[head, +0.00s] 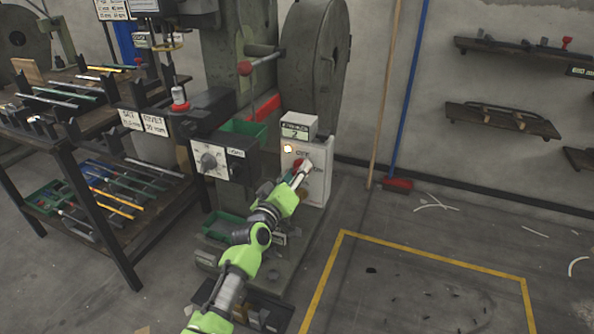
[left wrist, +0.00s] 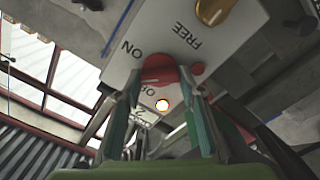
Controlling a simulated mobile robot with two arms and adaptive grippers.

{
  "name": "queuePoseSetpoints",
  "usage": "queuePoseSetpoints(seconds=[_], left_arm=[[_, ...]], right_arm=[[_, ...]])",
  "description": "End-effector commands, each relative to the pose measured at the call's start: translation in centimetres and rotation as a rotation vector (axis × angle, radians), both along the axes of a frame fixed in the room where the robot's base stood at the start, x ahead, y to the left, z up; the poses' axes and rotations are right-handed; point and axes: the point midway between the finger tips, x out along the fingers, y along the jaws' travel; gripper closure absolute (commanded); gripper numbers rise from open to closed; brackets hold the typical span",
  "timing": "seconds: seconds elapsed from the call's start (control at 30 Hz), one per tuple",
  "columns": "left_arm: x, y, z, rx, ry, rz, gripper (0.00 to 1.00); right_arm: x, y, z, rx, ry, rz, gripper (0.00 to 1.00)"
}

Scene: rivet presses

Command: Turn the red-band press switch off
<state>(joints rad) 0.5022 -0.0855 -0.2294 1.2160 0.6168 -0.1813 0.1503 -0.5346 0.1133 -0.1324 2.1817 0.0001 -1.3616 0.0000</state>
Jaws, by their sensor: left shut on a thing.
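A white switch box (head: 318,185) stands on the front of the press with the big dark wheel, under a small sign (head: 299,126). A lamp (head: 289,149) on the box glows; this lamp also shows in the left wrist view (left wrist: 162,105). My left gripper (head: 301,172) is at the box face. In the left wrist view its fingers (left wrist: 160,88) are shut on a red switch knob (left wrist: 158,66), partly hidden by them. The word ON is printed beside the knob, and other lettering is partly covered. A yellow knob (left wrist: 217,9) sits near the word FREE. My right gripper is not in view.
A green bin (head: 222,226) sits low on the press base. A work table (head: 62,145) with several rods is at left. Yellow-lined floor (head: 430,256) lies right.

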Motion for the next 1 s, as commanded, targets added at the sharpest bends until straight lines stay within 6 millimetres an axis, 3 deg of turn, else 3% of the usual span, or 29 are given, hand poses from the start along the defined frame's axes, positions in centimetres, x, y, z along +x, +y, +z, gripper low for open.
queuePoseSetpoints(seconds=[0.6,1.0], left_arm=[[0.0,0.1,-0.4,-0.537,0.197,0.002,0.86],[0.0,0.2,-0.5,-0.756,0.276,0.002,0.86]], right_arm=[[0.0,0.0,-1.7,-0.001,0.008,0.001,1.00],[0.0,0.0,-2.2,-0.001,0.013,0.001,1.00]])
